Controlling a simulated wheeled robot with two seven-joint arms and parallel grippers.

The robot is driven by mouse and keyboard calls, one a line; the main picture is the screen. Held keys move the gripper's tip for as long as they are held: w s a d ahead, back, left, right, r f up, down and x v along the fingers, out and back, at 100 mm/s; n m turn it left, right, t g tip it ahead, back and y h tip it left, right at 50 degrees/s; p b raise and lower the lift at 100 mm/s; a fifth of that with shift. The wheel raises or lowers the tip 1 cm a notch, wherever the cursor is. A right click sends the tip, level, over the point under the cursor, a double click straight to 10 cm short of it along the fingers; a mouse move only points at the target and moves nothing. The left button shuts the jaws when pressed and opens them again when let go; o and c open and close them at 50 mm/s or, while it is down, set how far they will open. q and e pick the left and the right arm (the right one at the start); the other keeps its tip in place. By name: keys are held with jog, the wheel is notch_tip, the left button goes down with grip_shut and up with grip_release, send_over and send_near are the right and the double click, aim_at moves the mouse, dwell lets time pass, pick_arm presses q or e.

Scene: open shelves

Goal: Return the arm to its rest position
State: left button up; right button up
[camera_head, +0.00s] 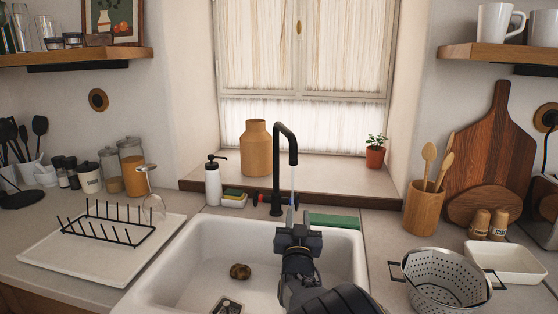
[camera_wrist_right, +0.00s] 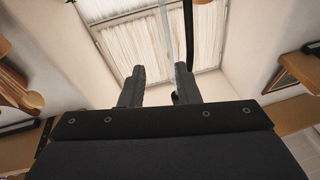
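My right arm comes up from the bottom of the head view, over the white sink (camera_head: 190,262). Its gripper (camera_head: 298,214) points toward the window, just in front of the black faucet (camera_head: 277,165). In the right wrist view the gripper's two fingers (camera_wrist_right: 160,72) stand apart with nothing between them. A thin pale stream, which looks like running water (camera_head: 293,180), hangs below the faucet spout, behind the fingers. My left arm and gripper are not in view.
A brown potato-like lump (camera_head: 239,271) lies in the sink. A metal colander (camera_head: 447,280) stands on the right counter, near a wooden utensil cup (camera_head: 424,208). A drying rack (camera_head: 107,222) and a glass (camera_head: 153,196) stand left. A soap bottle (camera_head: 213,182) stands behind the sink.

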jog(key=s+d+f+m+g+y, duration=0.1)
jog(key=s+d+f+m+g, duration=0.1)
jog(key=s+d+g, duration=0.4)
jog(key=s+d+f+m+g+y, duration=0.1)
jog(key=s+d+f, duration=0.2)
jog(key=d, duration=0.4)
jog(key=s+d+f+n+g+y, duration=0.15)
jog(key=s+g, duration=0.25)
jog(key=s, duration=1.4)
jog(key=s+d+f+n+g+y, duration=0.1)
jog(key=s+f+n+g, duration=0.2)
jog(key=s, duration=1.6)
pick_arm(q)
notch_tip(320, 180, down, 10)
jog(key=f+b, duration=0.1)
jog(key=b, duration=1)
pick_arm(e)
notch_tip(320, 180, down, 11)
jog(key=m+g, duration=0.1)
pick_arm(q)
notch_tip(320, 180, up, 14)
jog(key=p, duration=1.3)
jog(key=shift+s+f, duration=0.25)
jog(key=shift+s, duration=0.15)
pick_arm(e)
notch_tip(320, 180, up, 13)
jog(key=shift+w, duration=0.35)
